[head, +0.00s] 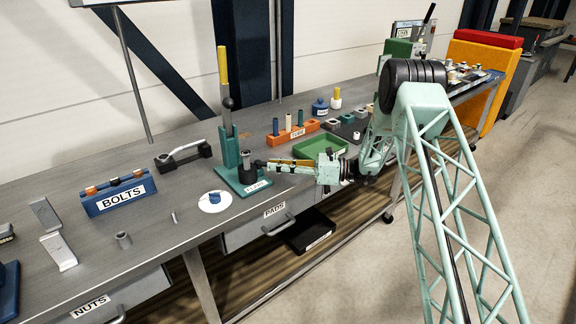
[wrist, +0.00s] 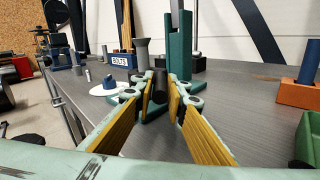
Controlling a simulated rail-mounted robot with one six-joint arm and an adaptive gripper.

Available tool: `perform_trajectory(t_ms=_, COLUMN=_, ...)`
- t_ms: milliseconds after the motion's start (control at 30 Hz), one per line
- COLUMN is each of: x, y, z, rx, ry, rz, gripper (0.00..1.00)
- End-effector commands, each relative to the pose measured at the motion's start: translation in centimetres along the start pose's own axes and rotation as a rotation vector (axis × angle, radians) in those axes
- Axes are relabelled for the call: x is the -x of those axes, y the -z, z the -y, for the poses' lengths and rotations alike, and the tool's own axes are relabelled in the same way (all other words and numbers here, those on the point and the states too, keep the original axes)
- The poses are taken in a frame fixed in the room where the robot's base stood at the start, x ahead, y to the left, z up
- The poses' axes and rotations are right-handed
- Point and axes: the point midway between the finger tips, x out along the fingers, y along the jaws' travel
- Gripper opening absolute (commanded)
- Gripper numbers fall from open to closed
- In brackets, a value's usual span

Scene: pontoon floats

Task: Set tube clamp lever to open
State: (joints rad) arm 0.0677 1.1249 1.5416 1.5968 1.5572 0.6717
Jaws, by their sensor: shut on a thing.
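The teal flaring stand (head: 243,183) stands on the bench, with a tall upright column (head: 229,150) and a dark clamp body (head: 247,167) low on its base. A short black lever grip (wrist: 160,86) shows between my fingertips in the wrist view, beside a grey flared post (wrist: 142,52). I take this grip to be the tube clamp lever. My gripper (head: 262,164) reaches in from the right at the clamp, and its yellow-lined fingers are shut on the grip. The fingertips partly hide the lever and its joint with the clamp, so its exact setting is unclear.
A white disc with a blue piece (head: 214,201) lies left of the stand. A black clamp-like device (head: 184,155) and the blue BOLTS rack (head: 118,193) are farther left. An orange tube rack (head: 293,134) and green tray (head: 321,146) stand right of the stand, near my arm.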

Motion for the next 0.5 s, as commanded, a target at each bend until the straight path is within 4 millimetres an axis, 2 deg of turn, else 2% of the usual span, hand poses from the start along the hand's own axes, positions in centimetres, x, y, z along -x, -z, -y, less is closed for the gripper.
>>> perform_trajectory(t_ms=200, x=-1.23, y=0.07, z=-0.28, rx=0.001, ry=-0.034, rz=-0.007, gripper=0.0)
perform_trajectory(t_ms=500, x=-1.34, y=0.05, z=-0.32, rx=0.001, ry=-0.038, rz=-0.008, gripper=0.0)
